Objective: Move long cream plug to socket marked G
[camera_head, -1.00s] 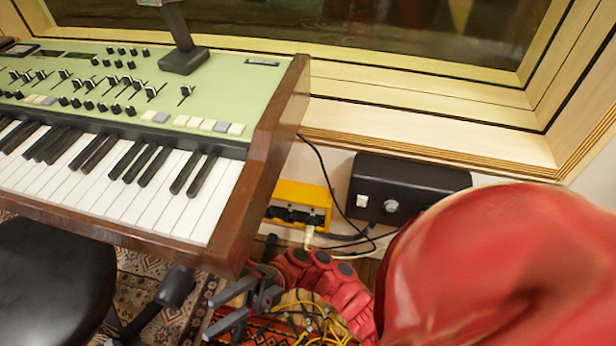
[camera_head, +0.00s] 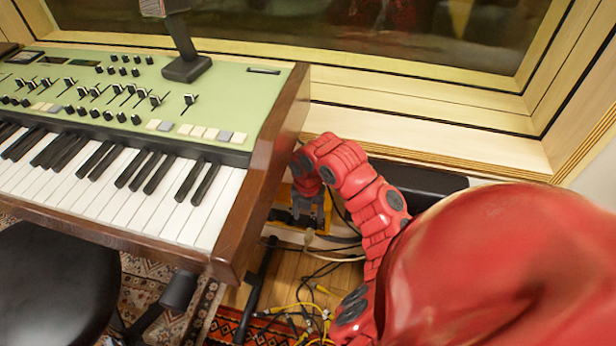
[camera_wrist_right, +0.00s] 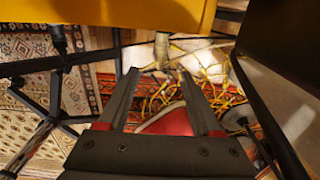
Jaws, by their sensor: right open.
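The long cream plug (camera_wrist_right: 161,50) hangs from the edge of the yellow box (camera_wrist_right: 130,13) in the right wrist view, its cable trailing behind. In the head view the plug (camera_head: 308,236) shows small below my right gripper (camera_head: 308,208). My right gripper (camera_wrist_right: 158,72) is open and empty, its two fingertips just short of the plug and roughly to either side of it; contact cannot be seen. In the head view my right arm and gripper hide most of the yellow box. No socket letters are readable, so socket G cannot be picked out. My left gripper is out of view.
The green keyboard (camera_head: 215,90) with its brown wooden side (camera_head: 262,165) stands close left of my gripper. A black box (camera_head: 425,180) sits behind my arm by the window ledge. Yellow and black cables (camera_head: 312,310) lie tangled on the floor. A black stool (camera_head: 50,280) is at lower left.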

